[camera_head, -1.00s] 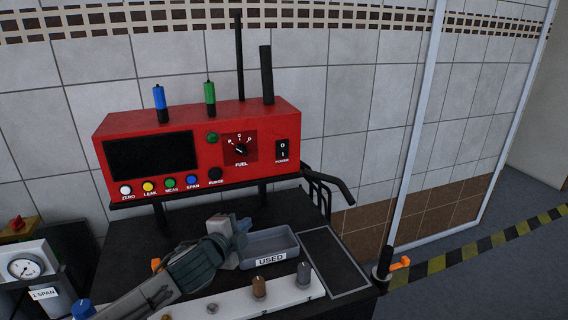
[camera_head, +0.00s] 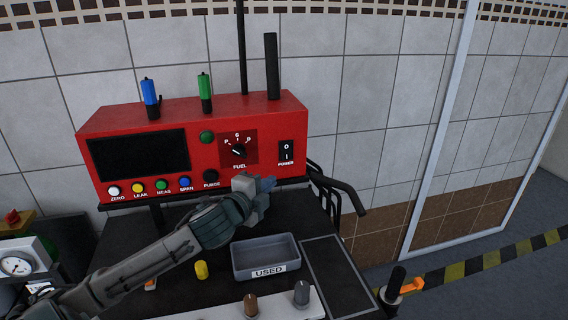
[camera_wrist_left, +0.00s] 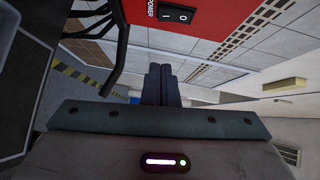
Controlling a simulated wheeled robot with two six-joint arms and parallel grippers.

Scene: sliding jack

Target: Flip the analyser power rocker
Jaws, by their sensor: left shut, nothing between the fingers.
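The red analyser (camera_head: 120,125) stands on the black cart, its front facing me. Its black power rocker (camera_head: 286,152) is at the right end of the front panel, above the POWER label. The rocker also shows in the left wrist view (camera_wrist_left: 177,15), at the top edge, turned sideways. My left gripper (camera_head: 268,184) is just below and left of the rocker, in front of the panel's lower edge. In the left wrist view its fingers (camera_wrist_left: 161,85) are together and empty, apart from the rocker. My right gripper is not seen.
A grey USED tray (camera_head: 266,278) and a small yellow cylinder (camera_head: 201,270) are on the cart below my left arm. A black bent handle (camera_head: 340,192) sticks out right of the analyser. A white strip with knobs (camera_head: 225,312) lies in front.

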